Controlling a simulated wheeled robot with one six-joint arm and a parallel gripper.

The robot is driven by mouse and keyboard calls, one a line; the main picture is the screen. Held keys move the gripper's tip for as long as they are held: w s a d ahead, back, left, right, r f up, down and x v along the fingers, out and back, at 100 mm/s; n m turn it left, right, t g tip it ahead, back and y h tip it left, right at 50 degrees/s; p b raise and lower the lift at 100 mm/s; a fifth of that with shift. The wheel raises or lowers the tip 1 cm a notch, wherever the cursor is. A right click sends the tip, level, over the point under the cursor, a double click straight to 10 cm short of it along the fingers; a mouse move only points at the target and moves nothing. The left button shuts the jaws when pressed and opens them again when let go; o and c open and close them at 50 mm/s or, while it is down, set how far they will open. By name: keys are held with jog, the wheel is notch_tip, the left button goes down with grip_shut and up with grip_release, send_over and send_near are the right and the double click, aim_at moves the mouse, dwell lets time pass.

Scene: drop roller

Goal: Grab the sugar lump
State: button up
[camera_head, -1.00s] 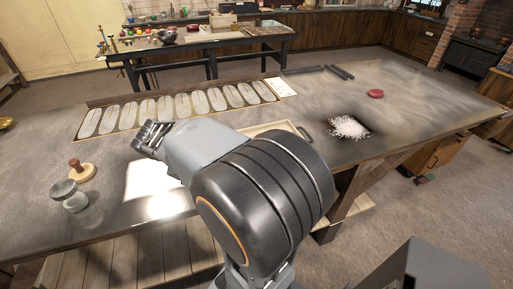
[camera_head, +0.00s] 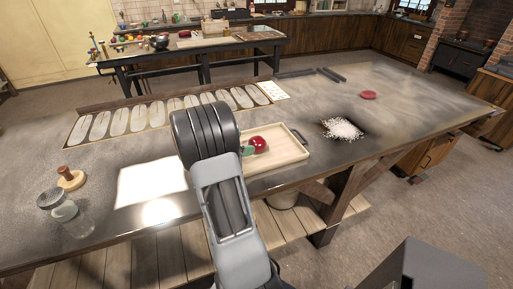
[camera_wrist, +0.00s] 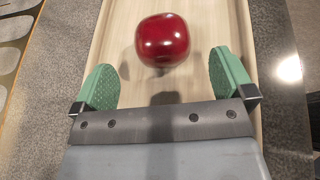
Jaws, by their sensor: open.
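A glossy red rounded lump (camera_head: 258,144), which I take to be the sugar lump, lies in a pale wooden tray (camera_head: 287,152) on the worktable. It also shows in the wrist view (camera_wrist: 162,40), near the top middle, with the tray's bare floor (camera_wrist: 208,25) around it. My gripper (camera_wrist: 165,78) is open, with one green pad on each side. The lump sits just ahead of and between the pads, and no contact shows. In the head view my arm hides the tray's left end and most of the gripper.
A pile of white grains (camera_head: 342,128) and a red disc (camera_head: 368,95) lie to the right. A framed row of oval moulds (camera_head: 170,110) lies behind my arm. A white sheet (camera_head: 150,182), a glass jar (camera_head: 58,205) and a wooden stamp (camera_head: 70,178) are at the left.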

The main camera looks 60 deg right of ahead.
aim_at(255, 143)
jog(key=shift+p+x, duration=0.6)
jog(key=shift+x, duration=2.55)
jog(key=shift+f, duration=0.1)
jog(key=shift+a, duration=0.1)
jog(key=c, duration=1)
